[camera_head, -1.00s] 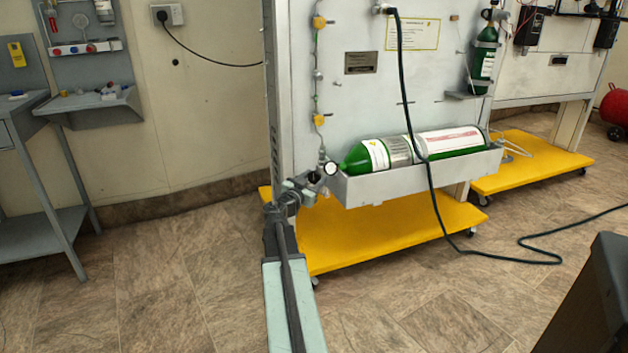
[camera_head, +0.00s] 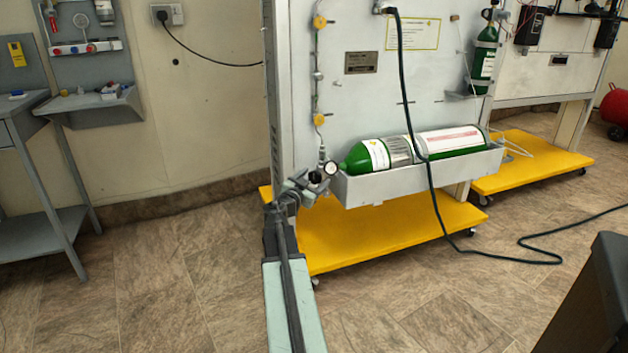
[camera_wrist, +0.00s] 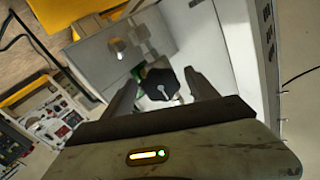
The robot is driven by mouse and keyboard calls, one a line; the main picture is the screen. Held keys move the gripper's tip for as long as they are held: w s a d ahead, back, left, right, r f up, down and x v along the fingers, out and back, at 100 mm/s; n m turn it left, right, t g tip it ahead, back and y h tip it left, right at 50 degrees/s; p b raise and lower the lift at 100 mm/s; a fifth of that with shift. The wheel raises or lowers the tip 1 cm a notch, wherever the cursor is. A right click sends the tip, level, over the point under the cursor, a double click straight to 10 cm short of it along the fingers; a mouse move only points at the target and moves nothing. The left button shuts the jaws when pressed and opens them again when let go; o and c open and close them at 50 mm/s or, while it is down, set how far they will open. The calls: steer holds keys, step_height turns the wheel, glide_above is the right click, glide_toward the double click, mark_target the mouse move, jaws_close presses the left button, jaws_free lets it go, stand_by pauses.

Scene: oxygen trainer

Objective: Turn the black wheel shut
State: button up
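The black wheel (camera_wrist: 161,84) shows in the wrist view as a dark faceted knob with a light centre piece. In the head view the wheel (camera_head: 315,177) is small, at the left end of the green cylinder (camera_head: 362,158), beside a round white gauge (camera_head: 331,168). My gripper (camera_wrist: 162,76) is open, with one finger on each side of the wheel. Gaps show between the fingers and the wheel; contact is not visible. In the head view my gripper (camera_head: 301,187) is right at the wheel, its fingertips hard to make out.
The cylinder lies in a grey trough (camera_head: 400,184) on an upright panel (camera_head: 365,100). A yellow wheeled base (camera_head: 380,235) is below. A dark hose (camera_head: 425,170) hangs in front and runs along the floor. A grey shelf (camera_head: 95,107) stands left. The left floor is clear.

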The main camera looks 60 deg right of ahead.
steer(key=a, duration=0.7)
steer(key=shift+s+a, duration=0.4)
